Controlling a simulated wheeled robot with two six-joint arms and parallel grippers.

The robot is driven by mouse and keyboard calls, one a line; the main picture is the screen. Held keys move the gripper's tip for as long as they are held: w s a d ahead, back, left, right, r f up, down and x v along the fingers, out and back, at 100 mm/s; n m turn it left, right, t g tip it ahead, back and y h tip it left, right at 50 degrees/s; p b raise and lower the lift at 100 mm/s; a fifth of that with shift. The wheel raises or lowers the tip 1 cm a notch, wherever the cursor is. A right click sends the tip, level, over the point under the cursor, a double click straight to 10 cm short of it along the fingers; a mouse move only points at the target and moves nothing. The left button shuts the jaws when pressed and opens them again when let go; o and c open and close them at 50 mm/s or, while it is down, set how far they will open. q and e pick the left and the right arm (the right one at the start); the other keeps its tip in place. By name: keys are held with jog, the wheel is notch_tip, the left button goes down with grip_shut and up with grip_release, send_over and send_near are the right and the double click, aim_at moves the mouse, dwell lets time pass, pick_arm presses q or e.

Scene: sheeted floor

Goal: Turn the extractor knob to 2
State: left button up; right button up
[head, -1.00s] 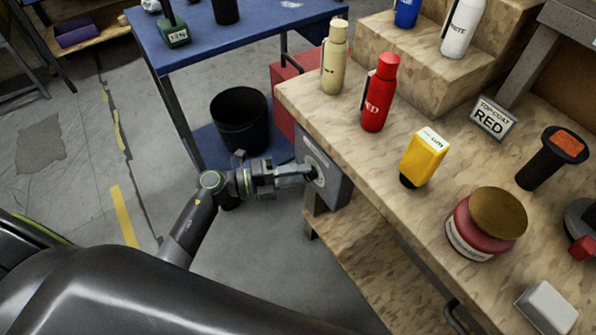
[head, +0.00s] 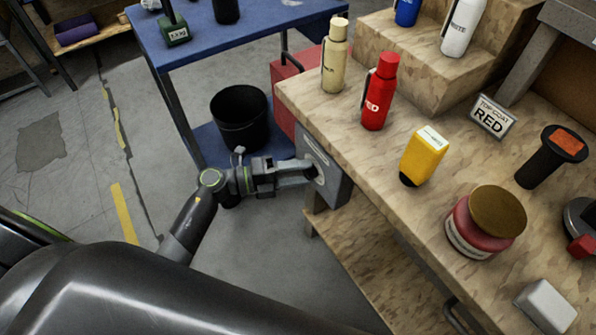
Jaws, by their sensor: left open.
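The extractor control is a grey box (head: 336,186) on the end of the wooden workbench, below its top. Its knob (head: 319,176) shows only in part on the box's face, beside my fingertips. My left gripper (head: 312,173) is open, with its fingers at the knob, one to each side as far as I can see. I cannot tell whether they touch it. The knob's numbers and pointer are too small and hidden to read. My right gripper is not in view.
The workbench (head: 376,186) holds a cream bottle (head: 334,58), a red bottle (head: 379,92), a yellow container (head: 424,155) and a red jar (head: 470,232). A black bin (head: 240,118) stands behind my left gripper, on the blue table's lower shelf.

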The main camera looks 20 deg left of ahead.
pick_arm(q)
jog(key=b+v, duration=0.1)
jog(key=v, duration=1.6)
jog(key=shift+a+b, duration=0.25)
jog(key=shift+b, duration=0.1)
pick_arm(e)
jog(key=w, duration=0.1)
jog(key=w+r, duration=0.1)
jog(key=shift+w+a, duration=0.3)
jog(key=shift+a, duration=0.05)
pick_arm(q)
jog(key=shift+w, duration=0.1)
